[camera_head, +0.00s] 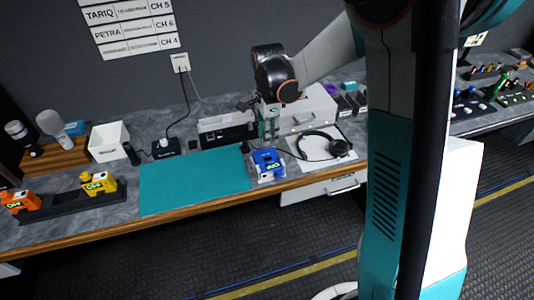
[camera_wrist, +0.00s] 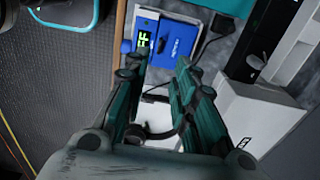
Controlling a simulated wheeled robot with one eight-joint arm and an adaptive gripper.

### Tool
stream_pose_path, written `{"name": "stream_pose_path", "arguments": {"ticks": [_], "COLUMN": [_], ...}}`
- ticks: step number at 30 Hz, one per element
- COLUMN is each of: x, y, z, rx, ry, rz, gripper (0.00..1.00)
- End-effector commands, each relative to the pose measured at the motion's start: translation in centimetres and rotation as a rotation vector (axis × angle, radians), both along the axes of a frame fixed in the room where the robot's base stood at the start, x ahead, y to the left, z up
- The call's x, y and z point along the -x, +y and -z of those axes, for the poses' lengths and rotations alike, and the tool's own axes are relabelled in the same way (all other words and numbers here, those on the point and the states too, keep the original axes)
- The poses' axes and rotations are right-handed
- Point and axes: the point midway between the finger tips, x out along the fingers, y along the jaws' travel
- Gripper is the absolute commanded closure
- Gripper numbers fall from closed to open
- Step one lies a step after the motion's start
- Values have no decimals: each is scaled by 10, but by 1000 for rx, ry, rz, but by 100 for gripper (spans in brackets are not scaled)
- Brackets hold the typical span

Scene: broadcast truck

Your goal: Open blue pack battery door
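The blue pack (camera_head: 267,164) stands on the counter near its front edge, right of the teal mat. It has a small green-lit display. In the wrist view the blue pack (camera_wrist: 171,50) lies beyond the fingertips, with its lit display at its left side and a white-edged top. I cannot make out its battery door clearly. My gripper (camera_head: 268,128) hangs above and behind the pack in the head view. In the wrist view my gripper (camera_wrist: 160,70) has its two teal fingers apart, with nothing held between them.
A headset (camera_head: 322,146) lies on a white sheet right of the pack. The teal mat (camera_head: 195,180) is clear. Orange and yellow packs (camera_head: 98,183) sit in a dark rack at the left. A white box (camera_head: 108,142) and a black charger (camera_head: 165,148) stand behind.

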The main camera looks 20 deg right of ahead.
Motion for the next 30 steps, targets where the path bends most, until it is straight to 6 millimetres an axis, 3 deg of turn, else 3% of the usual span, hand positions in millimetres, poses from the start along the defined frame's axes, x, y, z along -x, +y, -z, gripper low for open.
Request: {"name": "stream_pose_path", "arguments": {"ticks": [6, 15, 28, 29, 30], "x": [0, 0, 0, 0, 0], "y": [0, 0, 0, 0, 0], "z": [47, 89, 98, 98, 98], "rx": [0, 0, 0, 0, 0], "ry": [-1, -1, -1, -1, -1], "rz": [-1, -2, -2, -2, -2], "gripper": [75, 75, 75, 77, 86]}}
